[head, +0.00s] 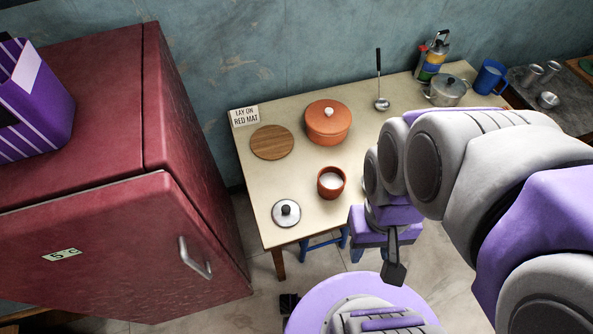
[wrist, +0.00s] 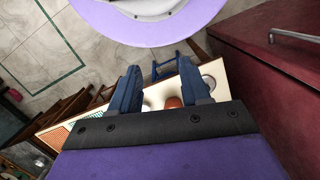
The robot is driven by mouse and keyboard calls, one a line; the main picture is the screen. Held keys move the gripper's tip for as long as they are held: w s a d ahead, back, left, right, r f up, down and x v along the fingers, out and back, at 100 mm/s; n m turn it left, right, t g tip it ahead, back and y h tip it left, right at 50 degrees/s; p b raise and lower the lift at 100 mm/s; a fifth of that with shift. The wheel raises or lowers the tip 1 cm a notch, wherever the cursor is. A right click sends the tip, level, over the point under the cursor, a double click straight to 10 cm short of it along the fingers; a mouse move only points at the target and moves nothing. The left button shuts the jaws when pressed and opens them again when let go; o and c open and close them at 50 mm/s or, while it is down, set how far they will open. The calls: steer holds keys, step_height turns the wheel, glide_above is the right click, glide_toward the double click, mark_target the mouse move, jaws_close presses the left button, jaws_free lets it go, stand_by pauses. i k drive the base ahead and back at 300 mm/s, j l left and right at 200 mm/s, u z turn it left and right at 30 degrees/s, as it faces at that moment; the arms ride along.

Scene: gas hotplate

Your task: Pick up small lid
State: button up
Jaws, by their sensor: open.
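The small lid (head: 286,212) is a round silvery disc with a black knob. It lies flat near the front left corner of the cream table (head: 262,196). It shows partly in the wrist view (wrist: 209,82), just right of the right finger. My gripper (head: 377,254) is beyond the table's front edge, to the right of the lid and apart from it. In the wrist view its two dark blue fingers (wrist: 159,68) are spread, with nothing between them. One finger is partly hidden in the head view.
An orange-brown cup (head: 331,183) with pale contents stands right of the lid. A lidded orange pot (head: 328,122), a round wooden board (head: 271,142) and a sign (head: 244,116) are further back. A red fridge (head: 120,240) stands left. A blue stool (head: 323,241) is under the table.

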mark_target(287, 212)
steer(key=k+j+z, duration=0.1)
steer(key=j+z, duration=0.3)
steer(key=k+j+z, duration=0.15)
steer(key=z, duration=0.2)
steer(key=k+j+z, duration=0.2)
steer(key=z, duration=0.2)
